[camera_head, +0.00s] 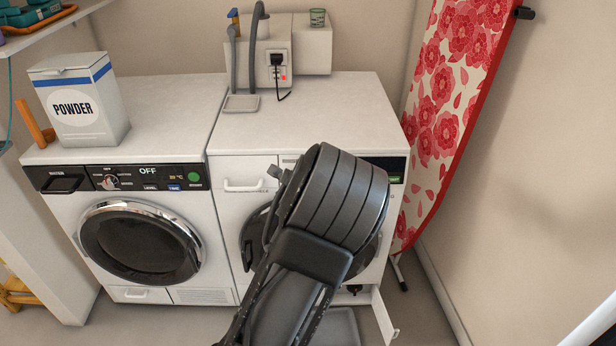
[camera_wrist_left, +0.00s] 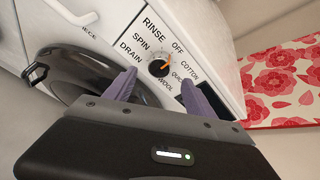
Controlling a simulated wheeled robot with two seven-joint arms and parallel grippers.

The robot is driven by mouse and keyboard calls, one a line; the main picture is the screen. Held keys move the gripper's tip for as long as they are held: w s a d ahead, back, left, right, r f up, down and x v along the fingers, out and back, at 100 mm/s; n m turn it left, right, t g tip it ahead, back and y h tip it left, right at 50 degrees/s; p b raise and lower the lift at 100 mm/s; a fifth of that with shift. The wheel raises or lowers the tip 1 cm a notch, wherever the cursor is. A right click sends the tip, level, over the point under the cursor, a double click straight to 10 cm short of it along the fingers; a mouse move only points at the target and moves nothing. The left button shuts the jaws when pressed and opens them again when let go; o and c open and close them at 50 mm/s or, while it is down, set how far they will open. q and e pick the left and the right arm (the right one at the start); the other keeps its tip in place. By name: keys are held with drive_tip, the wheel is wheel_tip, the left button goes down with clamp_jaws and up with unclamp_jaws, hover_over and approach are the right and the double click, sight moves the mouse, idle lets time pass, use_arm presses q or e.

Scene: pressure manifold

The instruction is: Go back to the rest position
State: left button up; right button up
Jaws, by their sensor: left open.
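My left gripper (camera_wrist_left: 158,92) is open and empty in the left wrist view, its two purple fingers pointing at the right washing machine's program dial (camera_wrist_left: 159,67). The dial has an orange pointer and stands between the fingertips in the picture; I cannot tell whether they touch it. In the head view my dark left arm covers much of the front of the right washing machine (camera_head: 310,110), and the fingers are hidden behind it. The machine's round door (camera_wrist_left: 75,65) also shows in the left wrist view. My right gripper is not in view.
A left machine (camera_head: 165,110) with a POWDER box (camera_head: 80,100) on top stands beside it. A small flap (camera_head: 383,318) hangs open low on the right machine. A flowered ironing board (camera_head: 450,100) leans at the right wall. The right machine's top is mostly clear.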

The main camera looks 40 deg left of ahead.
use_arm(q)
drive_tip(key=shift+v, duration=0.9)
drive_tip(key=s+d+f+n+g+h+p, duration=0.1)
drive_tip(key=s+d+f+n+g+h, duration=0.1)
drive_tip(key=s+d+f+n, duration=0.35)
drive_tip(key=s+d+f+n+g+h, duration=0.1)
drive_tip(key=s+d+f+n, duration=0.2)
drive_tip(key=d+f+n, duration=0.45)
drive_tip(key=s+d+f+n+g+h+p, duration=0.1)
drive_tip(key=s+d+f+n+g+h, duration=0.1)
drive_tip(key=s+d+f+n, duration=0.4)
drive_tip(key=s+d+f+n+g+h+p, duration=0.1)
drive_tip(key=s+d+f+n+g+h, duration=0.1)
drive_tip(key=s+d, duration=0.6)
drive_tip(key=s+d+f+n+g+h+p, duration=0.1)
drive_tip(key=s+d+f+n+g+h, duration=0.1)
drive_tip(key=s+d, duration=0.6)
drive_tip(key=d+f+n+h, duration=0.1)
drive_tip(key=d+f, duration=0.1)
drive_tip(key=d, duration=0.1)
drive_tip(key=shift+f+g+h, duration=0.25)
drive_tip(key=shift+g+h, duration=0.05)
drive_tip(key=shift+g, duration=0.1)
